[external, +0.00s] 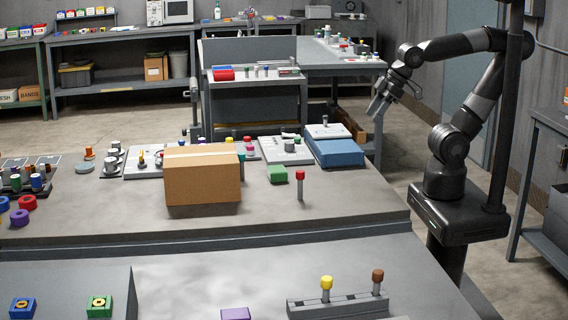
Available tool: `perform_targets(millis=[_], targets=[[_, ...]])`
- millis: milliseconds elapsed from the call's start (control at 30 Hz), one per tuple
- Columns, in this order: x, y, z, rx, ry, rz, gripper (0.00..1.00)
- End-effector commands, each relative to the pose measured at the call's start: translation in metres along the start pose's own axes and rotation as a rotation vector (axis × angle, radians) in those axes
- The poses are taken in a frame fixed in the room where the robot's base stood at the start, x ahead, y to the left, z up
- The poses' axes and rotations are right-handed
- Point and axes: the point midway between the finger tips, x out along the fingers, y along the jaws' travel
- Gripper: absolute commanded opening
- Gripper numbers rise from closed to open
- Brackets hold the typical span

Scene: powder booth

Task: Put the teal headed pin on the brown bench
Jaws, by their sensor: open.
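My gripper (377,108) is open and empty, held up at the right, past the far right corner of the middle bench. A teal piece (241,164) shows at the right edge of a cardboard box on that bench; the box hides most of it, so I cannot tell if it is the teal headed pin. My gripper is well apart from it. No bench is clearly brown; the middle bench (345,212) has a dull grey-brown top, and I cannot tell if it is the brown bench.
The cardboard box (202,178) blocks part of the middle bench. A blue case (335,152) lies at the back right. A front rack holds yellow (327,283) and brown (377,276) headed pins. The bench's right front is clear.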

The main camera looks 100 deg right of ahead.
Motion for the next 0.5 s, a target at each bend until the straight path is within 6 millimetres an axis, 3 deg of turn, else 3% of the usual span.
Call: perform_targets(millis=[300, 500], targets=[[0.074, 0.043, -0.095, -0.015, 0.223, 0.115, 0.49], [0.123, 0.059, -0.142, -0.056, 0.371, 0.112, 0.49]])
